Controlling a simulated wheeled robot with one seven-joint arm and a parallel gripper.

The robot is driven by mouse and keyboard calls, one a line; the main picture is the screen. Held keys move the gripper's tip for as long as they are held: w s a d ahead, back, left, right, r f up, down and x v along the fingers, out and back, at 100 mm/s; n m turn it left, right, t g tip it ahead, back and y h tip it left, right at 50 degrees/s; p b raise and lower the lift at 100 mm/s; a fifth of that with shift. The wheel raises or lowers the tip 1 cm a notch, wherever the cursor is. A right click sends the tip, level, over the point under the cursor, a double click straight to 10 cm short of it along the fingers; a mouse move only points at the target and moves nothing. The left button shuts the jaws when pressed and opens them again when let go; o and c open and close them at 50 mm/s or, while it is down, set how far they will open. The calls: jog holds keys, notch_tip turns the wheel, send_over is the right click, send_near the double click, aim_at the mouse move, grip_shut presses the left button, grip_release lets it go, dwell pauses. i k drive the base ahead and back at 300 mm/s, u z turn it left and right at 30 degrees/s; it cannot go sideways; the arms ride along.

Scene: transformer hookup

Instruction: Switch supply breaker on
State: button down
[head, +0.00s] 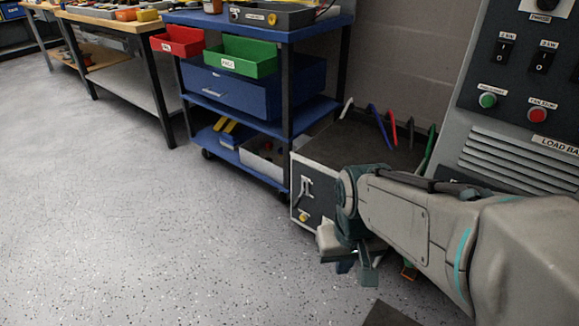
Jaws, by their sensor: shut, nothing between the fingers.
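My gripper (357,270) is low in the middle right of the head view, beside a low box (327,180) on the floor. Its fingers point down and are shut with nothing between them. The box has a dark front panel with a pale T-shaped part (306,187) and a yellow knob (303,216). The T-shaped part is left of my wrist, with a visible gap. No readable label marks the supply breaker, and I cannot tell if the T-shaped part is it or its position. My arm hides the right part of the box front.
A grey load bank (510,110) with black rocker switches and green and red buttons stands at the right. Coloured leads (385,125) rise behind the box. The floor (130,220) at the left is clear.

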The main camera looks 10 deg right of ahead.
aim_at(297, 200)
jog(key=k, duration=0.7)
jog(key=u, duration=0.45)
jog(key=i, duration=1.55)
jog(key=z, duration=0.75)
